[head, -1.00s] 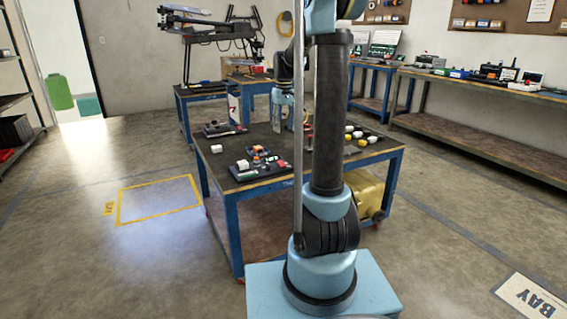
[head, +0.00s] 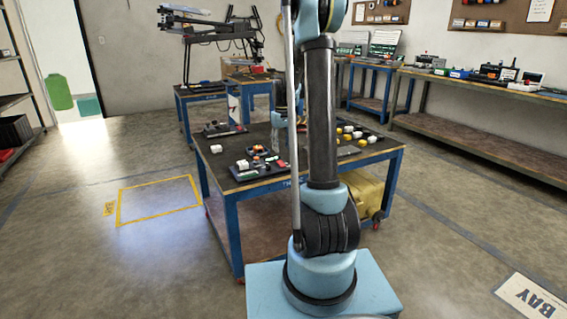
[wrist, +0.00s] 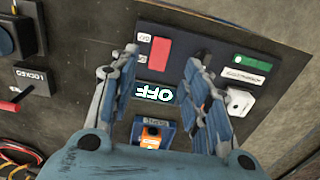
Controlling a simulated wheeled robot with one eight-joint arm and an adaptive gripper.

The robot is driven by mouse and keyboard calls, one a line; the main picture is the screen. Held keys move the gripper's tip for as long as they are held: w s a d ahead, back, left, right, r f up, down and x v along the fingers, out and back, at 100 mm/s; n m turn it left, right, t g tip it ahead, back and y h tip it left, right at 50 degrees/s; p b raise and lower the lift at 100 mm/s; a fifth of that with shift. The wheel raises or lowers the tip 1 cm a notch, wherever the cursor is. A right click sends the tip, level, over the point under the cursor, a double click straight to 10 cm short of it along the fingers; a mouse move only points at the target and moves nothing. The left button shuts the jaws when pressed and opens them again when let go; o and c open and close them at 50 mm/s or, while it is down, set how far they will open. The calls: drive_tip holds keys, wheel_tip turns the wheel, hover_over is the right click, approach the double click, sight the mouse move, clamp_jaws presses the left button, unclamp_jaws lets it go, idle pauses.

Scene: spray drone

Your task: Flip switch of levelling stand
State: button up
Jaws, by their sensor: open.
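In the wrist view, a dark panel (wrist: 211,45) lies below my gripper (wrist: 162,60). It carries a red rocker switch (wrist: 159,54), a display reading OFF (wrist: 157,92) and a white knob (wrist: 238,102). My gripper is open and empty, with one finger to each side of the switch and display. I cannot tell whether the fingers touch the panel. A blue holder with an orange block (wrist: 151,135) sits between the finger bases. No readable label confirms that this is the levelling stand. In the head view my arm hides my gripper.
In the wrist view, a LOCKED plate (wrist: 32,75) with a red-handled lever (wrist: 16,99) stands left, with cables below. In the head view, the blue-framed table (head: 230,187) holds small panels and several white and yellow pieces (head: 356,135). Floor to its left is clear.

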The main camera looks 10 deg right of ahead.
sight(282, 164)
wheel_tip(282, 164, down, 8)
drive_tip(key=shift+f, duration=0.1)
idle(0.4)
clamp_jaws()
